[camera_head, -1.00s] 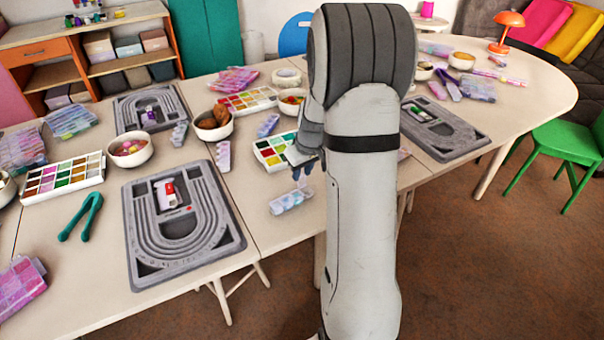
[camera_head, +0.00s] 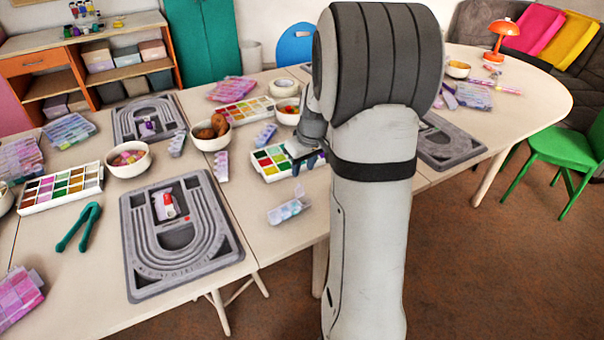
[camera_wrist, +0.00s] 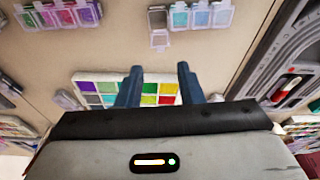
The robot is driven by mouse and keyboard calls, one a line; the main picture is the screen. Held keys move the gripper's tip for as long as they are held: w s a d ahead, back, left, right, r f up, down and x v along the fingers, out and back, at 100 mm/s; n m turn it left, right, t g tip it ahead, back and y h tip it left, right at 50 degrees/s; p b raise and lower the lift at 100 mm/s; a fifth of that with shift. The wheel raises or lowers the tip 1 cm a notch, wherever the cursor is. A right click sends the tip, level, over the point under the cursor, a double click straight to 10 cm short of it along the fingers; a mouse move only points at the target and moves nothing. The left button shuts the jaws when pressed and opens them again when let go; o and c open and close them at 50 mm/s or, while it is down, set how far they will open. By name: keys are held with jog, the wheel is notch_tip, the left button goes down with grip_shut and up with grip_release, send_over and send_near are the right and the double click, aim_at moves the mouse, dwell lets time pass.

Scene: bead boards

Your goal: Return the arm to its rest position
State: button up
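My gripper (camera_head: 308,158) hangs over the table beside the upright arm in the head view. In the wrist view its two blue fingers (camera_wrist: 160,88) stand apart with nothing between them, so it is open and empty. A white bead tray with coloured compartments (camera_head: 268,160) lies below and beside the gripper; the wrist view shows such a tray (camera_wrist: 95,88) partly behind the fingers. My arm stands upright and hides part of the table behind it.
A grey bead board (camera_head: 215,240) holding a small red and white item lies left of the arm. A clear pill-type box (camera_head: 285,211) sits near the table edge. Bowls (camera_head: 129,170), green tongs (camera_head: 77,228) and other trays crowd the table (camera_head: 75,285). A green chair (camera_head: 570,150) stands right.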

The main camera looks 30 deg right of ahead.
jog(key=shift+s+r, duration=0.15)
jog(key=shift+r, duration=0.4)
jog(key=s+a+r+p, duration=0.2)
jog(key=s+a+r, duration=0.2)
jog(key=s, duration=0.3)
jog(key=s+a+r+m+p, duration=0.1)
jog(key=s+a+r+p, duration=0.1)
jog(key=s+a+r, duration=0.2)
jog(key=s+a+r+p, duration=0.2)
jog(key=s+a+r, duration=0.2)
jog(key=s+a, duration=0.4)
jog(key=s, duration=0.3)
jog(key=shift+a+m, duration=0.15)
jog(key=shift+m, duration=0.15)
